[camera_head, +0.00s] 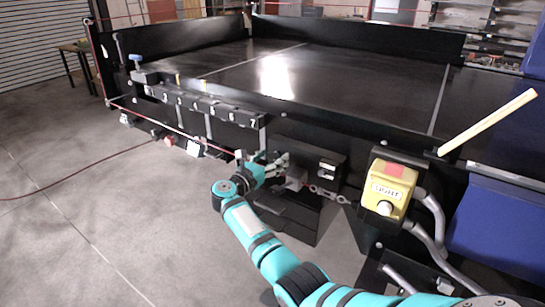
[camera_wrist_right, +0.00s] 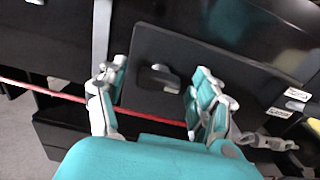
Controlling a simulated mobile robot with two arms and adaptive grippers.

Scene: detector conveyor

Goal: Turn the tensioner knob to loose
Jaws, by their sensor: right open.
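A small blue T-shaped knob (camera_head: 136,60) stands upright on a grey mount at the left corner of the conveyor in the head view. It looks like the tensioner knob, but no label on it can be read. My right gripper (camera_head: 260,161) is open and empty, low in front of the conveyor beside a black box, well to the right of the blue knob. In the right wrist view my gripper (camera_wrist_right: 153,78) has its fingers spread, with a dark handle (camera_wrist_right: 160,77) on a black panel showing between them. My left gripper is not in view.
A numbered black rail (camera_head: 205,107) runs along the conveyor's front edge. A red cord (camera_wrist_right: 50,92) crosses below it. A black box (camera_head: 300,215), a chain (camera_head: 325,193) and a yellow switch box (camera_head: 388,188) are at right. The floor at left is mostly clear.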

